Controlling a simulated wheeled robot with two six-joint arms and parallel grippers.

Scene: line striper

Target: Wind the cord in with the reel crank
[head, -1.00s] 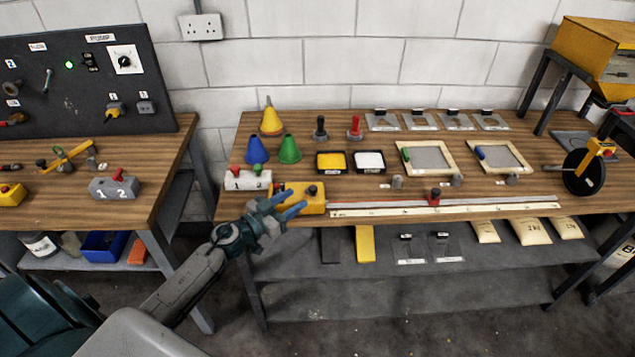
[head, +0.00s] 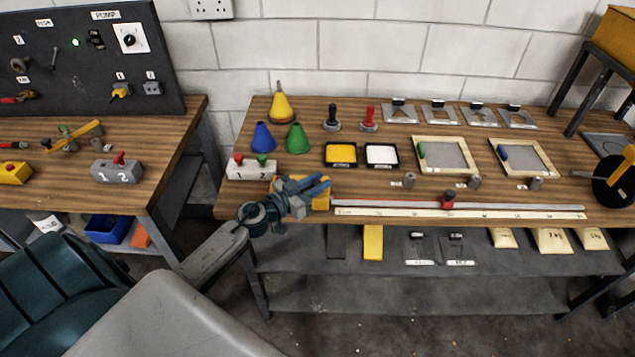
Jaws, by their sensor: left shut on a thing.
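The yellow box (head: 322,202) at the left end of the long rail appears to be the cord reel. My left gripper (head: 320,185) reaches over it from the front left and covers most of its top. The gripper is shut at the box's top, where the dark crank knob is hidden behind the fingers. The cord itself is hard to make out; a thin reddish-grey strip (head: 390,203) runs right from the box, with a red slider (head: 448,200) on it. My right gripper is out of view.
A pale ruler (head: 400,212) lies along the front edge. A black wheel (head: 606,192) with yellow handle stands at far right.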

